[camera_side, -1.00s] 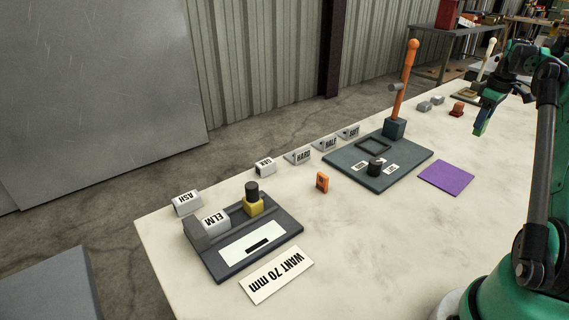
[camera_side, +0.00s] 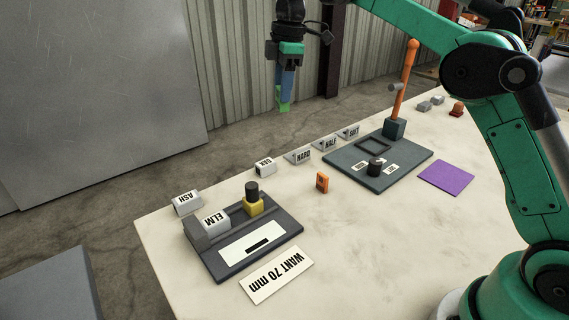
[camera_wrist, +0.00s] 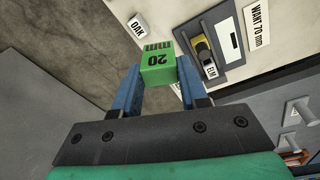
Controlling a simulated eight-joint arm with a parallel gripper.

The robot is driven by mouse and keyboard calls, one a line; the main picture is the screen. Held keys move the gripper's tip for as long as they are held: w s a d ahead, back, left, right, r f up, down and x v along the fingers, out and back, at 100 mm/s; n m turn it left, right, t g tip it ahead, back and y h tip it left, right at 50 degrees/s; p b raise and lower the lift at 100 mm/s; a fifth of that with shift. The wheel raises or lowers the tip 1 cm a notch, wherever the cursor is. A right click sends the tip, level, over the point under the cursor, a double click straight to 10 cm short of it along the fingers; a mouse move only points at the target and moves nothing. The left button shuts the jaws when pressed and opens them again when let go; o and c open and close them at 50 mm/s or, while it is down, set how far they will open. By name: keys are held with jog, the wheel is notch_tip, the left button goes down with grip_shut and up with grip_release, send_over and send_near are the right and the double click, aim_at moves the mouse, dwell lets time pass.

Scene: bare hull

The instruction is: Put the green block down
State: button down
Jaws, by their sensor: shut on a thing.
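The green block (camera_wrist: 158,68) is marked "20 mm" in the wrist view. My gripper (camera_wrist: 157,88) is shut on it, with a blue finger on each side. In the side view my gripper (camera_side: 285,92) hangs high, with the green block (camera_side: 283,106) at its tip, clear of any surface. It appears in front of the corrugated wall and floor, above and behind the table's back edge in the picture.
On the pale table (camera_side: 340,230) are a dark fixture (camera_side: 280,238) with an ELM block (camera_side: 215,221), a "WANT 70 mm" card (camera_side: 276,275), an OAK block (camera_side: 265,166), an ASH block (camera_side: 187,203), a lever plate (camera_side: 345,170) and a purple mat (camera_side: 446,177). The front middle is clear.

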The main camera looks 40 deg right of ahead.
jog(key=s+a+r+n, duration=0.1)
jog(key=s+a+n, duration=0.1)
jog(key=a, duration=0.5)
jog(key=s+a+r+n, duration=0.1)
jog(key=s+a+n, duration=0.1)
jog(key=a, duration=0.5)
send_over(236, 220)
jog(key=shift+g, duration=0.4)
jog(key=f, duration=1.9)
jog(key=shift+d+f, duration=0.25)
jog(key=shift+d, duration=0.05)
jog(key=shift+c, duration=2.3)
grip_release()
jog(key=shift+f, duration=0.15)
